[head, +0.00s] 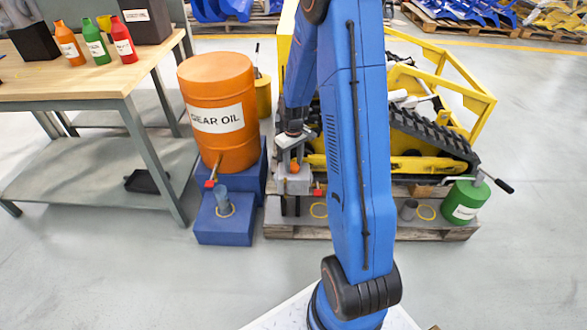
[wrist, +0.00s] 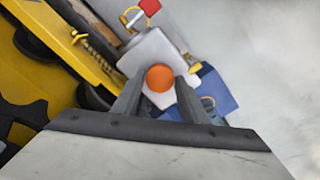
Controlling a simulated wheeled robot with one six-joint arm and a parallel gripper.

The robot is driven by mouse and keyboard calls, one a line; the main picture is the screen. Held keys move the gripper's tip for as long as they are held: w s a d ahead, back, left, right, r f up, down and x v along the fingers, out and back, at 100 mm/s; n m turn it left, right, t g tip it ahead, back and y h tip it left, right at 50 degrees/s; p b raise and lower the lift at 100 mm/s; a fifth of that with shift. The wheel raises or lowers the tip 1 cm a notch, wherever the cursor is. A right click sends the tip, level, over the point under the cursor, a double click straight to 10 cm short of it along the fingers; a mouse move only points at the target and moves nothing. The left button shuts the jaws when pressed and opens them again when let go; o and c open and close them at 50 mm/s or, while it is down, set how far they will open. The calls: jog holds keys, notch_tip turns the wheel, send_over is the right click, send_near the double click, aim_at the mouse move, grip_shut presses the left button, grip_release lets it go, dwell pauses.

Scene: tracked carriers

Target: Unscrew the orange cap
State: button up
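The orange cap (head: 294,167) is small and round, on top of a light grey box-like container (head: 291,185) at the pallet's left end. In the wrist view the cap (wrist: 160,78) shows as a full orange disc on the grey container (wrist: 152,48). My gripper (head: 293,152) is just above the cap and points down at it. In the wrist view its two fingers (wrist: 160,88) stand either side of the cap, apart, with a narrow gap seeming to show on each side. I cannot tell how far down the fingertips reach.
An orange gear oil drum (head: 216,112) on blue blocks stands close left of my gripper. A yellow tracked carrier (head: 420,163) is behind and right. A red tap (wrist: 150,6) is beside the container. A green can (head: 465,202) stands right. A workbench (head: 90,75) with bottles is left.

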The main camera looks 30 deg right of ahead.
jog(key=n, duration=0.3)
jog(key=shift+n, duration=0.4)
jog(key=n, duration=0.3)
jog(key=shift+n, duration=1.5)
jog(key=shift+n, duration=0.7)
jog(key=n, duration=0.3)
jog(key=shift+n, duration=0.4)
jog(key=n, duration=0.4)
jog(key=shift+n, duration=0.3)
